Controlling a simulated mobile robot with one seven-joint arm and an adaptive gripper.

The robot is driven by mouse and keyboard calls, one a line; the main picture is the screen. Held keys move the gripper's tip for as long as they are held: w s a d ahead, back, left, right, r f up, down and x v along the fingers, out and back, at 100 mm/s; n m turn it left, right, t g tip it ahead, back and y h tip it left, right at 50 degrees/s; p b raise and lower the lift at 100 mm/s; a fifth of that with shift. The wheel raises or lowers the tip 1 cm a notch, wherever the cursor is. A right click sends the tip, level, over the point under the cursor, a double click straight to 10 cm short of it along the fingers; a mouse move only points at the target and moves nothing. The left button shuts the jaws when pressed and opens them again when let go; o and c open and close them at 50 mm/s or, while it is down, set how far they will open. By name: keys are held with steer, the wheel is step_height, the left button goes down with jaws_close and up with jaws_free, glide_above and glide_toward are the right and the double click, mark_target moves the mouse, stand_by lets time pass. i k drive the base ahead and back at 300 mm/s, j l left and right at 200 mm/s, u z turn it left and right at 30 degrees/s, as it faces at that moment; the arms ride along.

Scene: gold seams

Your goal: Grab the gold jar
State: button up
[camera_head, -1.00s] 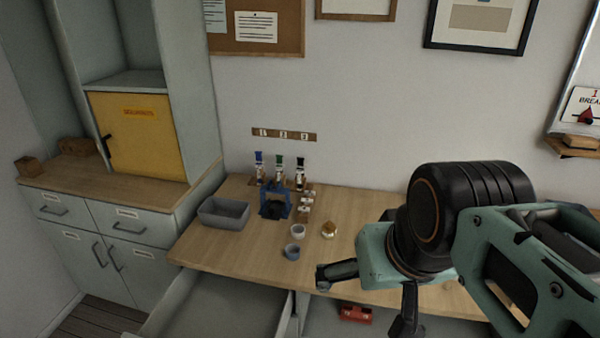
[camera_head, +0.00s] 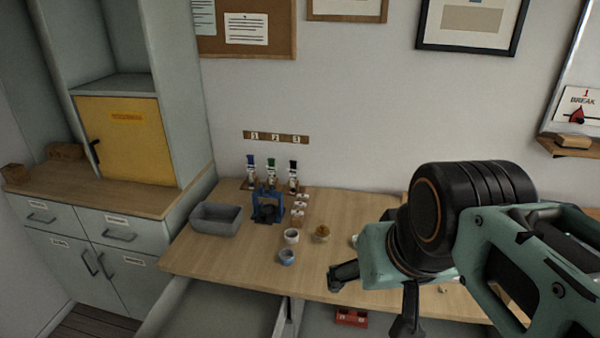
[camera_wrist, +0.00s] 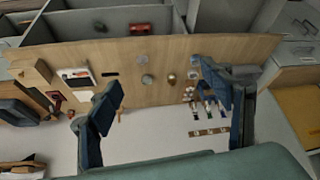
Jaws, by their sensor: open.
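The gold jar (camera_head: 322,233) is a small, round, gold-topped pot standing on the wooden bench (camera_head: 225,257), right of a white cup (camera_head: 291,236). It also shows in the wrist view as a small gold-brown disc (camera_wrist: 171,78), between my fingers in the picture but well beyond them. My gripper (camera_head: 375,297) is open and empty, in front of and to the right of the jar in the head view. Its two dark fingers stand wide apart in the wrist view (camera_wrist: 162,82). Nothing touches the jar.
A blue-grey cup (camera_head: 287,257) stands near the bench's front edge. A blue stand (camera_head: 267,207), a grey bin (camera_head: 216,218) and several small bottles are behind and left. An open drawer (camera_head: 215,318) juts out below. A red item (camera_head: 351,318) lies under the bench.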

mark_target(321, 240)
steer(key=i+l, duration=0.1)
steer(key=i, duration=0.35)
steer(key=i+u, duration=0.1)
steer(key=i, duration=0.3)
steer(key=z, duration=0.15)
steer(key=u, duration=0.15)
